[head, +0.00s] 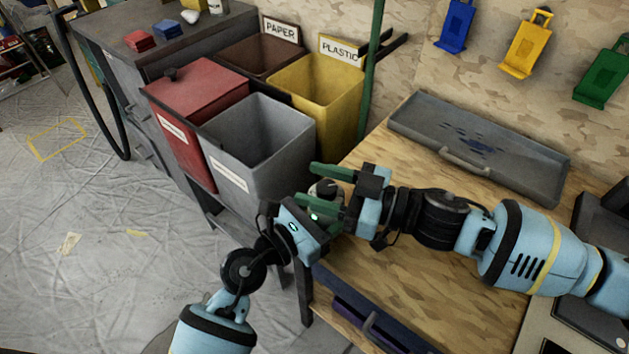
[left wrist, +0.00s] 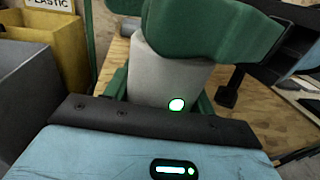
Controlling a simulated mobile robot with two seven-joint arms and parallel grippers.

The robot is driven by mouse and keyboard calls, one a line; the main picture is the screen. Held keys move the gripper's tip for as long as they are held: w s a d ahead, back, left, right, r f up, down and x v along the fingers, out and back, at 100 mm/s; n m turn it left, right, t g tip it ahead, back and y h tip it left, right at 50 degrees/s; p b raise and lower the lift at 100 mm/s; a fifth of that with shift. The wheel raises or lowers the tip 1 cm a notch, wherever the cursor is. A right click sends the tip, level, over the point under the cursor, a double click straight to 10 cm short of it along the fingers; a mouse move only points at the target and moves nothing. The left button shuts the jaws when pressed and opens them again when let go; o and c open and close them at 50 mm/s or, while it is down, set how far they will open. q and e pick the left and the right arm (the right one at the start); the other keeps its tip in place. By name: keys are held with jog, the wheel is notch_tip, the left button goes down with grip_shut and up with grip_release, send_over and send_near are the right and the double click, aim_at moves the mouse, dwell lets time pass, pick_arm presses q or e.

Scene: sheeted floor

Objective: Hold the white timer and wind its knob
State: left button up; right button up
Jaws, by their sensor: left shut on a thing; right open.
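The white timer (left wrist: 172,68) fills the middle of the left wrist view as a pale, rounded body. In the head view only a small light part with a dark top, the timer's knob (head: 322,187), shows among the green fingers. My left gripper (head: 314,206) is shut on the timer, above the front left corner of the workbench. My right gripper (head: 327,186) comes in from the right, open, with its green fingers around the timer's top. A green finger hides the top of the timer in the left wrist view. I cannot tell whether it touches the knob.
The wooden workbench (head: 420,268) is mostly clear. A grey tray (head: 550,183) lies at its back. Grey (head: 250,150), red (head: 200,90) and yellow (head: 318,100) bins stand close behind the grippers. The sheeted floor (head: 90,230) is open at left.

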jog(key=shift+w+a, duration=0.1)
jog(key=shift+a, duration=0.35)
jog(key=c, duration=1)
jog(key=shift+w+m+t+h, duration=0.1)
jog(key=shift+m+t+h, duration=0.6)
jog(key=shift+m+t, duration=0.7)
jog(key=shift+t, duration=0.6)
jog(key=shift+w+d+h, duration=0.1)
jog(key=shift+h, duration=0.2)
jog(key=o, duration=1)
